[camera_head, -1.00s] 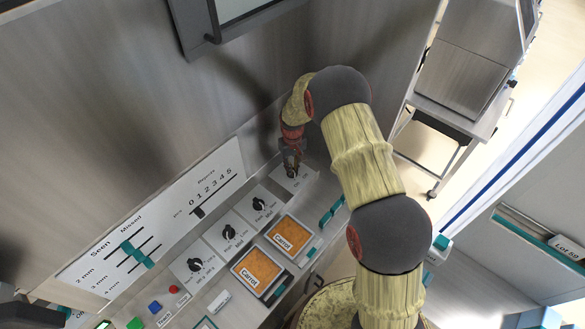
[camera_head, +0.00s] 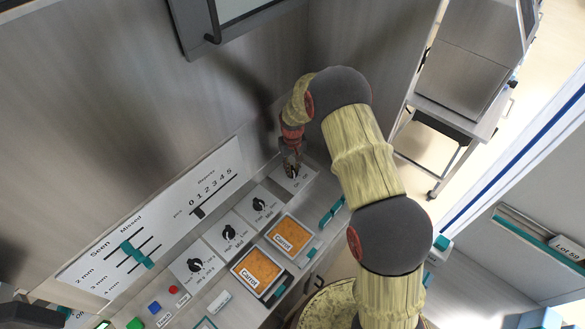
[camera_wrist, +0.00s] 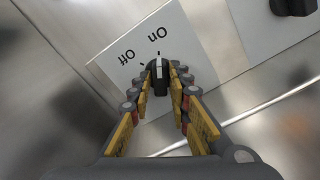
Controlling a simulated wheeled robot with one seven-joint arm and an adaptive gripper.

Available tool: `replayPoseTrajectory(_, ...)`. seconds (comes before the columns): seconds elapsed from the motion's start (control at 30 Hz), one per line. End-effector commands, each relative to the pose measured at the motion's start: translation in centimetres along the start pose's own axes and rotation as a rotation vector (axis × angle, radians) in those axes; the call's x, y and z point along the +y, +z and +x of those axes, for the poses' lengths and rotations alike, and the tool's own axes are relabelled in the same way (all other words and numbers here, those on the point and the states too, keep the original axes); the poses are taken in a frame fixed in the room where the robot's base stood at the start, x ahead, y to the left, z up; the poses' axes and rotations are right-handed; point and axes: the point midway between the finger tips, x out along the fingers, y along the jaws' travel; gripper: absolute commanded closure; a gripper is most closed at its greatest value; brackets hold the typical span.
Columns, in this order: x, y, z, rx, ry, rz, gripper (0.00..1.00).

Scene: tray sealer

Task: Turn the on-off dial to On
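The on-off dial (camera_wrist: 158,85) is a black knob with a white pointer line on a pale square plate (camera_wrist: 115,47). In the wrist view the pointer aims up the picture, toward the printed word On; the word Off is to its left. My gripper (camera_wrist: 160,72) has one finger on each side of the dial and appears closed on it, with the fingertips close against its sides. In the head view my gripper (camera_head: 291,170) is at the dial's plate (camera_head: 300,180) at the far right end of the panel, and partly hides the dial.
Further black dials (camera_head: 259,204) sit in a row to the left, beside two orange Carrot labels (camera_head: 263,271). A slider panel (camera_head: 190,215) runs behind them along the wall. In the wrist view a neighbouring dial (camera_wrist: 294,6) shows at the upper right.

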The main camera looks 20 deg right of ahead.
Motion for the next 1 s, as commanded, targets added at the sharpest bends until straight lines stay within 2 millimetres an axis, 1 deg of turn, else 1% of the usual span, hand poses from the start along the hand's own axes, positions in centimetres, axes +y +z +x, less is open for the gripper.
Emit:
replayPoseTrajectory(0.03,0.0,0.0,0.0,0.000,0.000,0.000,0.76)
replayPoseTrajectory(0.2,0.0,0.1,0.0,-0.001,0.000,-0.001,0.68)
replayPoseTrajectory(0.43,0.0,0.1,0.0,-0.001,0.000,-0.001,0.68)
replayPoseTrajectory(0.57,0.0,0.0,-0.6,0.000,0.000,-0.001,0.68)
replayPoseTrajectory(0.67,0.0,-0.1,-1.9,0.001,0.000,-0.001,0.68)
replayPoseTrajectory(1.0,0.0,-0.1,-8.7,0.001,0.000,-0.001,0.68)
